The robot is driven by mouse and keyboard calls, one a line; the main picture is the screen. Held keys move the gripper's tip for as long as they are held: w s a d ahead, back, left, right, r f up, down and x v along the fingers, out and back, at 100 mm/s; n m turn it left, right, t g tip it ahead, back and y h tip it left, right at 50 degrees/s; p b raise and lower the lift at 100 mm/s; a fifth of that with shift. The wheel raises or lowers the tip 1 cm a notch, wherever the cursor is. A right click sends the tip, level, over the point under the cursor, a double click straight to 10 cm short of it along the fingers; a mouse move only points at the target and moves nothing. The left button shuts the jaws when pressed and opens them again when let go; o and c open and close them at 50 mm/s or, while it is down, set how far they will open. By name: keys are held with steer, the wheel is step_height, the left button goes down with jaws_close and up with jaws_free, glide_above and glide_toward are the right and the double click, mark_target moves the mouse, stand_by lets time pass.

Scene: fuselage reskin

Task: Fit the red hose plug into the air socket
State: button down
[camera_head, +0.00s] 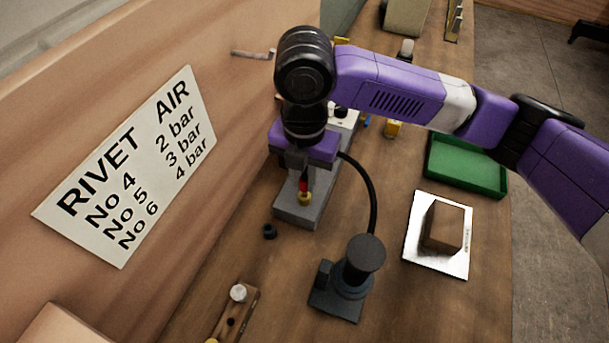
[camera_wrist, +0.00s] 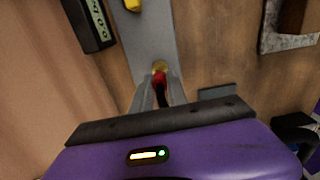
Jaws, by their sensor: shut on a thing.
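My gripper (camera_head: 301,172) is above the grey metal block near the sign board, with its fingers pointing down. It is shut on the red hose plug (camera_head: 303,185). The red plug also shows between the fingers in the wrist view (camera_wrist: 159,80). The brass air socket (camera_head: 305,198) stands on the grey block (camera_head: 297,214), directly under the plug. In the wrist view the brass ring (camera_wrist: 159,66) shows just beyond the red plug. The plug tip and the socket appear to meet, but I cannot tell whether the plug is seated. A black hose (camera_head: 371,195) curves from near my gripper to a dark stand.
The dark round stand (camera_head: 345,280) is in front, right of the block. A brown block (camera_head: 445,225) sits on a white plate, with a green tray (camera_head: 467,165) behind. The sign board (camera_head: 133,165) bounds the left side.

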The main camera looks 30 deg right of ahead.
steer(key=shift+f+b, duration=0.9)
steer(key=shift+f, duration=0.4)
steer(key=c, duration=1.2)
jaws_free()
steer(key=shift+c, duration=0.2)
steer(key=shift+r+p, duration=2.1)
steer(key=shift+r, duration=0.45)
steer(key=shift+s, duration=0.1)
